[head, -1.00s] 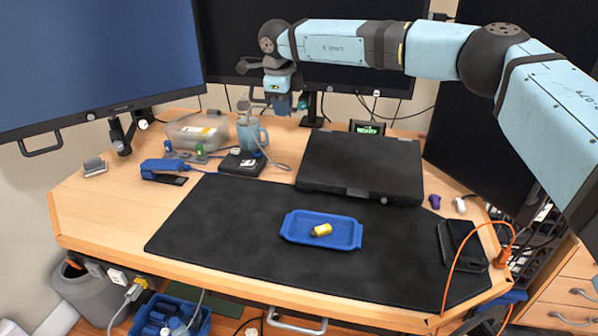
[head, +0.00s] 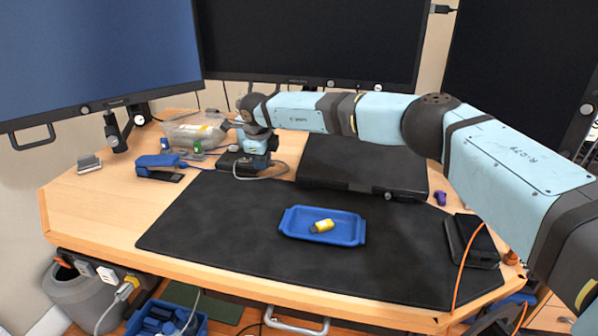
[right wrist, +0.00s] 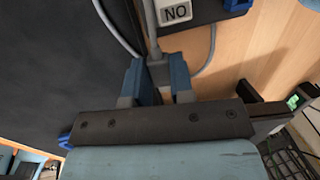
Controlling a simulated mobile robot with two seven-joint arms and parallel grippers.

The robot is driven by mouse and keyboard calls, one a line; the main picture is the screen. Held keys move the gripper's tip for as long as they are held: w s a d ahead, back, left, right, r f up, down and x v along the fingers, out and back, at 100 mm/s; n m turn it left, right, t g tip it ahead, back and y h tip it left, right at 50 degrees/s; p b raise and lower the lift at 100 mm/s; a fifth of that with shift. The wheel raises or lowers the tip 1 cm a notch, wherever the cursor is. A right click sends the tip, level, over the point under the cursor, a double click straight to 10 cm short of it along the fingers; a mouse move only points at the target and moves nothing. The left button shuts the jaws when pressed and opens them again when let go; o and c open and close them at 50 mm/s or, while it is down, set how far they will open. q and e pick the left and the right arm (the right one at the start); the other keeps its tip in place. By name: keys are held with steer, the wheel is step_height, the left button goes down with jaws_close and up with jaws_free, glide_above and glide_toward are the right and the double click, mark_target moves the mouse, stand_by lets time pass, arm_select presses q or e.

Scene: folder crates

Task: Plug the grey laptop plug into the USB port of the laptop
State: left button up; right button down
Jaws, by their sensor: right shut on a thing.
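My right gripper (head: 258,163) is shut on the grey laptop plug (right wrist: 158,71), which sits between its blue fingertips in the right wrist view. A grey cable (right wrist: 150,30) runs from the plug. In the head view the gripper is low over the back of the desk, left of the laptop, and hides the plug. The closed black laptop (head: 362,168) lies at the back of the black mat. I cannot make out its USB port. My left gripper is not in view.
A black block (head: 228,163) lies beside the gripper; its "NO" label (right wrist: 174,12) shows in the wrist view. A blue tray (head: 345,228) with a yellow piece (head: 322,226) sits on the mat (head: 215,235). A blue stapler-like tool (head: 157,162) lies left. The mat's front is clear.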

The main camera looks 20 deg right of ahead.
stand_by(0.3)
steer(key=shift+s+d+r+p, duration=0.1)
steer(key=shift+s+d+p, duration=0.1)
steer(key=shift+d+p, duration=0.15)
steer(key=shift+s+d+p, duration=0.65)
steer(key=shift+d, duration=0.3)
steer(key=shift+s+d+p, duration=0.6)
steer(key=shift+d, duration=0.3)
steer(key=shift+s+d, duration=0.1)
steer(key=shift+d, duration=0.05)
steer(key=c, duration=1.7)
jaws_free()
jaws_close()
